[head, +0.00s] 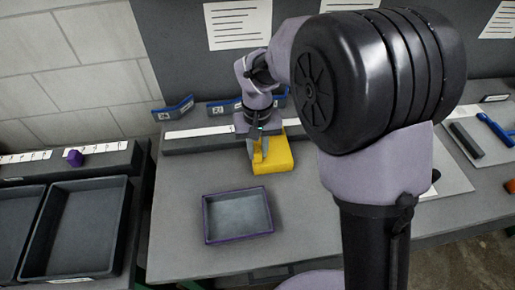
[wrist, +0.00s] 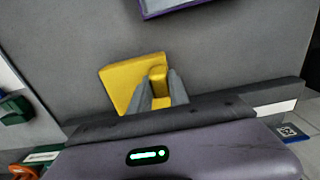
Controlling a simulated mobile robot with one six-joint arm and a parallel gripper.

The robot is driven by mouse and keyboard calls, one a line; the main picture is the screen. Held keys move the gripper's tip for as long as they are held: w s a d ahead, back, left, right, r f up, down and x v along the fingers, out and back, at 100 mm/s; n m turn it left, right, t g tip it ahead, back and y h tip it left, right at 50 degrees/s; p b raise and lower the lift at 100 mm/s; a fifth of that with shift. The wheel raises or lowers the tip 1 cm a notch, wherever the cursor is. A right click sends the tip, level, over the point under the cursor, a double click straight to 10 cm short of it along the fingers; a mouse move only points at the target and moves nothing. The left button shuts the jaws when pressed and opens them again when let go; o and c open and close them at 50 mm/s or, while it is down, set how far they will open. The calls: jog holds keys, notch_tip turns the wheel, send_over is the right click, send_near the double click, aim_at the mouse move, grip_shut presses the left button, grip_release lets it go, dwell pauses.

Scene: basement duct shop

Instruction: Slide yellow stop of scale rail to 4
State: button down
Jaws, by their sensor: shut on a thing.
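The yellow stop (head: 275,156) is a flat block with a raised grip, sitting against the front of the scale rail (head: 175,146). The rail is a long dark bar with a white scale strip (head: 197,132) at the back of the bench. My gripper (head: 259,152) points down and is shut on the stop's raised grip. In the wrist view, the fingers (wrist: 160,88) close on either side of that grip on the yellow stop (wrist: 122,80). The white strip also shows at the right in the wrist view (wrist: 276,109). My gripper hides the scale at the stop, and its marks are unreadable.
A purple-rimmed grey tray (head: 206,222) stands on the bench in front of the stop. Blue labelled holders (head: 173,109) stand behind the rail. A second rail with a purple stop (head: 74,158) is at the left. A blue tool (head: 494,128) lies far right.

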aim_at(275, 156)
jog(key=d+p, duration=0.1)
jog(key=d, duration=0.1)
jog(key=w+d+p, duration=0.1)
jog(key=d, duration=0.2)
jog(key=shift+r, duration=0.1)
jog(key=c, duration=1.2)
grip_release()
jog(key=shift+c, duration=0.2)
notch_tip(275, 156, up, 17)
jog(key=p, duration=0.7)
jog(key=shift+r, duration=0.15)
